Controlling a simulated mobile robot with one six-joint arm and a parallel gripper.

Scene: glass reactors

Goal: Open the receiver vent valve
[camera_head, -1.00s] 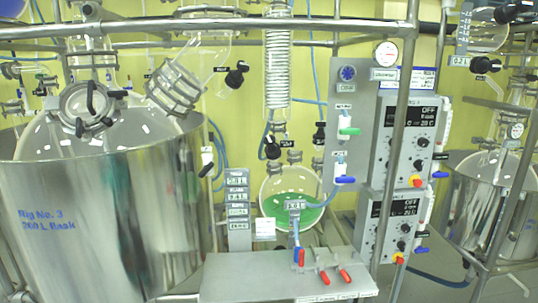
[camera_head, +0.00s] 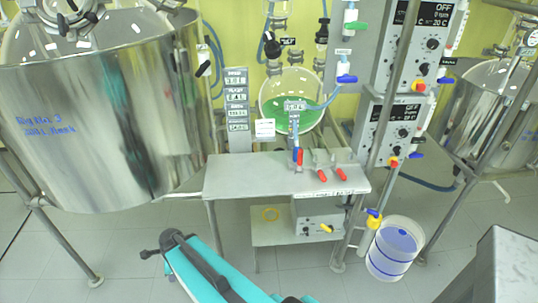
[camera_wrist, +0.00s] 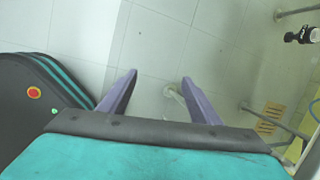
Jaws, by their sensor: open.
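A round glass receiver flask (camera_head: 274,91) with green liquid hangs behind the grey shelf in the head view. Above it are a black-handled valve (camera_head: 272,48) and another black fitting (camera_head: 321,33), each by a small label. The labels are too small to read, so I cannot tell which is the vent valve. My gripper (camera_wrist: 159,77) shows in the wrist view as two purple fingers, spread apart and empty, over pale floor tiles. No valve lies between the fingers. My teal arm shows low in the head view.
A grey shelf (camera_head: 235,178) with red-handled valves (camera_head: 321,175) stands in front of the flask. A large steel vessel (camera_head: 95,115) is on the left. Control boxes (camera_head: 380,125) and metal posts are on the right. A clear bucket (camera_head: 395,248) stands on the floor. Floor in front is mostly free.

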